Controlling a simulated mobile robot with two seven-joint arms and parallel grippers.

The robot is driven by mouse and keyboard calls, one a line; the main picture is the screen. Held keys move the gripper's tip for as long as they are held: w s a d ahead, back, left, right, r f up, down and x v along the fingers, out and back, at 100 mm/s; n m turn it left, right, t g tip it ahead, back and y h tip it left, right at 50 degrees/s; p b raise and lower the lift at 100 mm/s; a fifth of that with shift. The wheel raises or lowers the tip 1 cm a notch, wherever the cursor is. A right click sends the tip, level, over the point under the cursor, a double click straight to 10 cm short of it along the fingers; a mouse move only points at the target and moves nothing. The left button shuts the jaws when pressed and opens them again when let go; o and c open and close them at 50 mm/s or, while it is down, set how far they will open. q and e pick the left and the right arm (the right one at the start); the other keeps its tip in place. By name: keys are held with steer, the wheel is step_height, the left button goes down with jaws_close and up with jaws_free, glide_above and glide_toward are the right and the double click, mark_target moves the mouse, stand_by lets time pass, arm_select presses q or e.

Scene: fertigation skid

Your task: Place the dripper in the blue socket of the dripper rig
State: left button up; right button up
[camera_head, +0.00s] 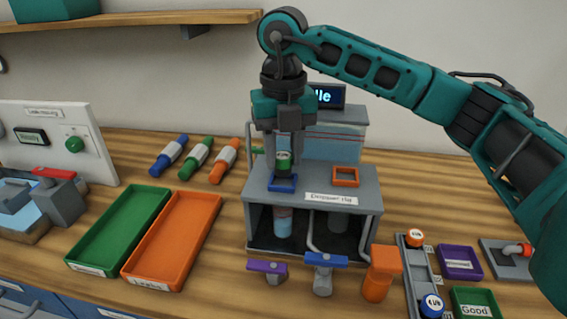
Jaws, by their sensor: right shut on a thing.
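My right gripper (285,152) points straight down over the dripper rig (258,206), a grey stand with a label on its front edge. It is shut on the dripper (283,162), a small upright piece with a green band and a dark lower part. The blue socket (280,188) is a square frame on the left of the rig's top. The dripper's lower end overlaps the blue socket in this view. I cannot tell whether it sits inside or hangs just above. An orange socket (346,177) to the right is empty. My left gripper is not in view.
Green (99,235) and orange (205,228) trays lie left of the rig. Several coloured cylinders lie behind them. Purple (270,267) and blue-handled (324,262) valves and an orange post (380,274) stand in front. A display (328,95) stands behind. Small bins sit at right.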

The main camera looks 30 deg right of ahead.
mark_target(283, 157)
step_height(283, 157, down, 2)
steer(key=shift+f, duration=0.25)
steer(key=shift+f, duration=0.2)
steer(key=o, duration=1)
steer(key=shift+r, duration=0.1)
steer(key=shift+r, duration=0.3)
step_height(283, 157, up, 12)
steer(key=shift+f+p, duration=0.2)
steer(key=shift+p, duration=0.35)
